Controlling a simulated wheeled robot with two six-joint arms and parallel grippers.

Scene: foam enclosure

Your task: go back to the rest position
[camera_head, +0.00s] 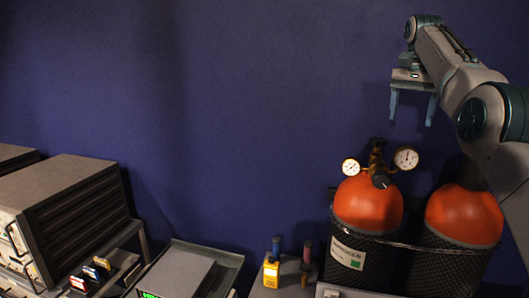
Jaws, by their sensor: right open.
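My right gripper (411,106) is at the upper right, at the end of my right arm that comes in from the right edge. Its two blue-grey fingers point down and stand apart, with nothing between them. It hangs in the air above the brass regulator (376,160) with its two round gauges, and a gap shows between them. My left gripper is not in view.
Two orange-topped gas cylinders (367,204) stand at the lower right below my arm. A yellow device (271,272) stands left of them. A grey instrument (178,275) on a tray and large rack instruments (68,205) fill the lower left. The space before the blue wall (230,100) is clear.

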